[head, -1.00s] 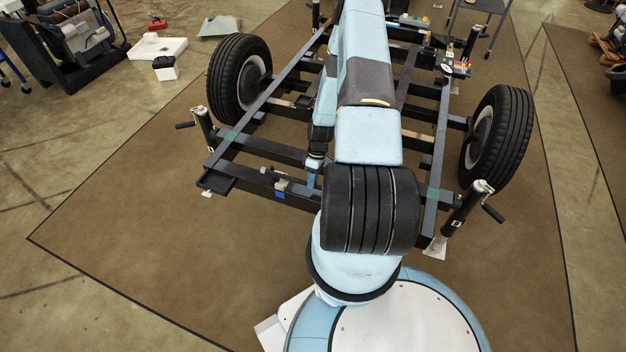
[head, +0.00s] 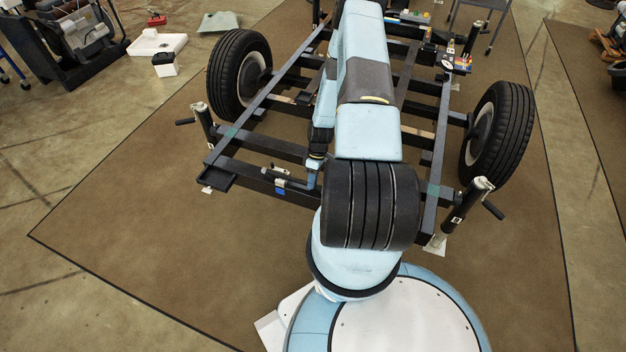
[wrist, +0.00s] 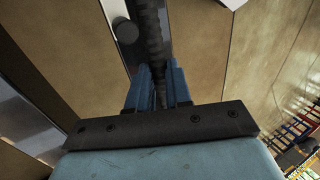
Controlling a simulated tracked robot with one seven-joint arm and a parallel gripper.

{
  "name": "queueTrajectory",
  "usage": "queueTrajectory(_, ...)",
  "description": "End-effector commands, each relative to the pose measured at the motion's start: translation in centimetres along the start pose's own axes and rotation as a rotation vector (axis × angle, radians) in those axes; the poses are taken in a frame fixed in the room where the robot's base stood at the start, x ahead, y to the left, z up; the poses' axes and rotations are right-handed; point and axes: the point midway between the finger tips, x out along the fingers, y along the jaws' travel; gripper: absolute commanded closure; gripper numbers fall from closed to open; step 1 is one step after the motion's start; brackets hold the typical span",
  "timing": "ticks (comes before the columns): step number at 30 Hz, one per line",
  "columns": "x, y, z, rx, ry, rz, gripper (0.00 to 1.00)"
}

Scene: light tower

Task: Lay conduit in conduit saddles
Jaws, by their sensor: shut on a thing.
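My gripper (wrist: 158,88) shows in the wrist view with its two blue fingers closed on a dark ribbed conduit (wrist: 152,35). The conduit runs from between the fingers up to the top edge of that view; its far end is out of view. In the head view my arm reaches over a black trailer frame (head: 237,133), and the conduit cannot be made out there. I cannot pick out the conduit saddles in either view.
The frame has a left wheel (head: 238,75), a right wheel (head: 499,132) and crank jacks at its corners, including a near right jack (head: 470,205). Coloured small items (head: 455,62) lie at its far right. The brown mat (head: 150,220) is clear at left.

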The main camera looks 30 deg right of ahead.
Motion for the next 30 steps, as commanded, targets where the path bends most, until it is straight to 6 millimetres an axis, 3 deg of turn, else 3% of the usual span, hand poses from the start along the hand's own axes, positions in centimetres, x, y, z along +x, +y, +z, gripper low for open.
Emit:
queueTrajectory(26,1.2,0.5,0.0,0.001,0.0,0.0,1.0)
queueTrajectory(27,1.2,0.5,0.0,0.001,0.0,0.0,0.77)
queueTrajectory(30,1.2,0.5,0.0,0.001,0.0,0.0,0.68)
